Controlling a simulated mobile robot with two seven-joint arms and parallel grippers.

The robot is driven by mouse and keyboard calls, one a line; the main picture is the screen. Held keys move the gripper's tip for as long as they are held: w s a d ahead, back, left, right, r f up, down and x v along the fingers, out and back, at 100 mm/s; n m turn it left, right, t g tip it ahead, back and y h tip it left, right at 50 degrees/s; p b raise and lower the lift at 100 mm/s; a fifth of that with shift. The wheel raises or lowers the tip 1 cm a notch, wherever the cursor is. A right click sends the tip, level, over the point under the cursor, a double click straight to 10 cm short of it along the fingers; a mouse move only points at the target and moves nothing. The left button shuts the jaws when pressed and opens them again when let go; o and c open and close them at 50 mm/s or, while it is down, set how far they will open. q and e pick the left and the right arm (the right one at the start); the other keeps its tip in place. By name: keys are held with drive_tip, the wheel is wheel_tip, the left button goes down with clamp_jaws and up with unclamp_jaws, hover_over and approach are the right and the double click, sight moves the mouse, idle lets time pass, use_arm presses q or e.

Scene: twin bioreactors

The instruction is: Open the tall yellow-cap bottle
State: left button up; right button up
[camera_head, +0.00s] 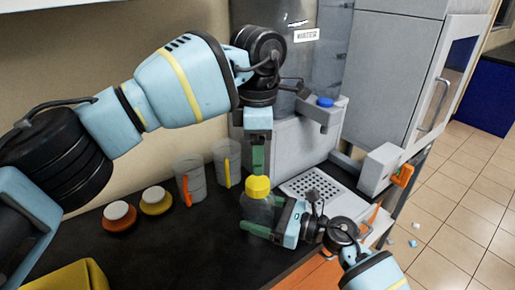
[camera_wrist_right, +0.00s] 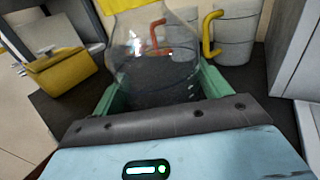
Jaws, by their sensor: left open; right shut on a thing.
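The tall clear bottle (camera_head: 256,211) with its yellow cap (camera_head: 257,187) stands upright on the dark counter. It fills the upper middle of the right wrist view (camera_wrist_right: 155,50), where only a bit of the cap (camera_wrist_right: 122,4) shows at the top edge. My right gripper (camera_head: 265,219) is shut around the bottle's body from the right, with a green finger on each side (camera_wrist_right: 158,92). My left gripper (camera_head: 258,160) points down right above the cap and is open. Its fingers overlap in the head view, so I cannot tell whether they touch the cap.
Two clear mugs, one with an orange handle (camera_head: 190,180) and one with a yellow handle (camera_head: 227,163), stand behind the bottle. Two white-topped jars (camera_head: 119,217) (camera_head: 155,200) stand left. A grey machine with a drip tray (camera_head: 318,190) is close right. A yellow box (camera_wrist_right: 60,70) sits on the counter.

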sight(258, 182)
use_arm(q)
drive_tip(key=m, duration=0.6)
drive_tip(key=shift+m, duration=0.3)
drive_tip(key=m, duration=1.2)
drive_tip(key=shift+m, duration=0.3)
drive_tip(key=m, duration=0.5)
drive_tip(key=shift+f, duration=4.05)
drive_tip(key=shift+c, duration=0.2)
